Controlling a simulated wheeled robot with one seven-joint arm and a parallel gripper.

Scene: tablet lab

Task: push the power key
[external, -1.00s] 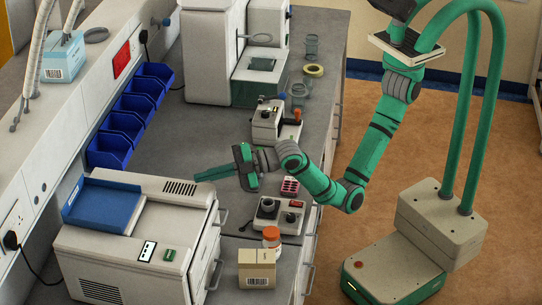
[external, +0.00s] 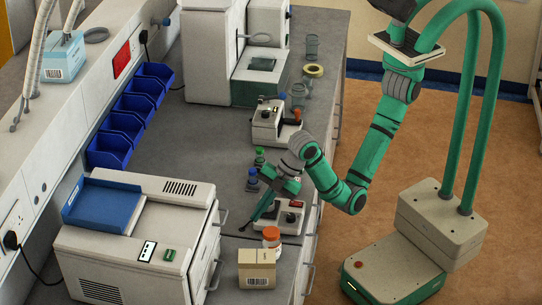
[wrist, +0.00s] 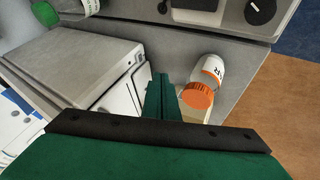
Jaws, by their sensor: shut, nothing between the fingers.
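My gripper (external: 243,229) reaches down and left over the bench, beside a small cream device (external: 292,228) with a dark knob and a small dark panel; the arm hides its left part. The fingers are shut and empty; they show in the wrist view (wrist: 160,82) above the bench, left of an orange-capped bottle. In the wrist view the device (wrist: 225,18) is at the top right, with a black knob (wrist: 262,10). I cannot tell which control is the power key.
An orange-capped bottle (external: 271,238) and a cardboard box (external: 257,268) stand close to the gripper, by the bench's front edge. Green-capped (external: 259,155) and blue-capped (external: 252,175) bottles stand behind it. Another small device (external: 268,123) is farther back.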

